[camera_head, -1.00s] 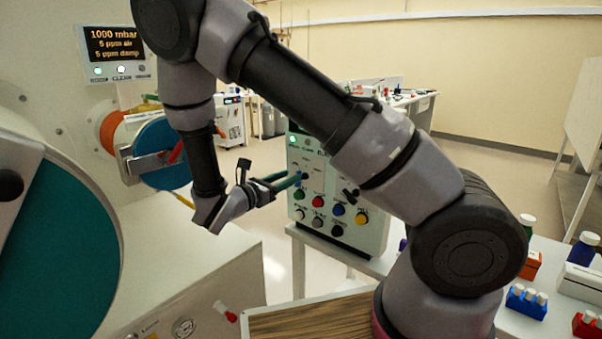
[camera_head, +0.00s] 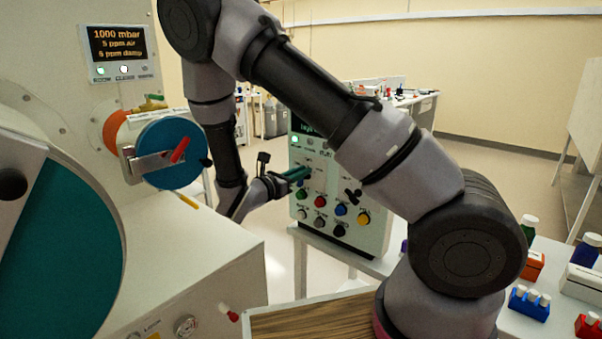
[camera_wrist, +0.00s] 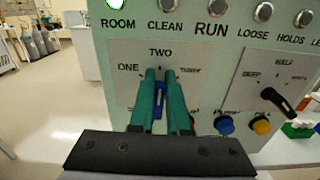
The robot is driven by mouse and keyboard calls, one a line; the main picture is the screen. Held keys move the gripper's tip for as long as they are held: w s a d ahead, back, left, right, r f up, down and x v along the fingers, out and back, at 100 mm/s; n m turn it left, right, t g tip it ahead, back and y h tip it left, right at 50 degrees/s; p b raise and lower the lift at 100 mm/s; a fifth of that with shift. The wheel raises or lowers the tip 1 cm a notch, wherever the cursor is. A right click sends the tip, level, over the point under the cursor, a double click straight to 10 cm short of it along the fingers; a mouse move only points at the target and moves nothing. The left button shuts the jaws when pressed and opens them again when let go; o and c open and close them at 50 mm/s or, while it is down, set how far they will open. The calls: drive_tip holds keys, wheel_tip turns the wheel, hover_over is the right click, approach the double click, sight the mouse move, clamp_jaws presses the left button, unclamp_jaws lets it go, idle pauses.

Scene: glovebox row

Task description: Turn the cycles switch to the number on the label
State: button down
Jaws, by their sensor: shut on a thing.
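The control panel (camera_head: 330,215) stands beyond my arm. In the wrist view, its switch plate (camera_wrist: 120,88) is marked ONE at left, TWO at top and a partly hidden word at right. My gripper (camera_wrist: 160,80) has two green fingers shut on the blue switch handle (camera_wrist: 158,98) in front of this plate. The handle shows between the fingers and looks about upright, below TWO; its exact pointing is partly hidden. In the head view my gripper (camera_head: 296,174) is at the panel's left part. I cannot make out the label with the number.
A second switch (camera_wrist: 278,100) with a black handle sits on the panel's right, under HALF. A blue button (camera_wrist: 224,125) and a yellow button (camera_wrist: 262,126) are below. A lit green lamp (camera_wrist: 115,4) is above ROOM. The teal glovebox door (camera_head: 60,230) stands at left.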

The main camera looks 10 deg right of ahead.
drive_tip(key=m, duration=0.3)
drive_tip(key=s+m, duration=0.1)
drive_tip(key=m, duration=0.1)
drive_tip(key=shift+d+f, duration=0.1)
drive_tip(key=shift+d, duration=0.2)
drive_tip(key=c, duration=0.9)
unclamp_jaws()
drive_tip(key=v, duration=1)
drive_tip(key=shift+s+a, duration=0.15)
drive_tip(key=shift+a, duration=0.2)
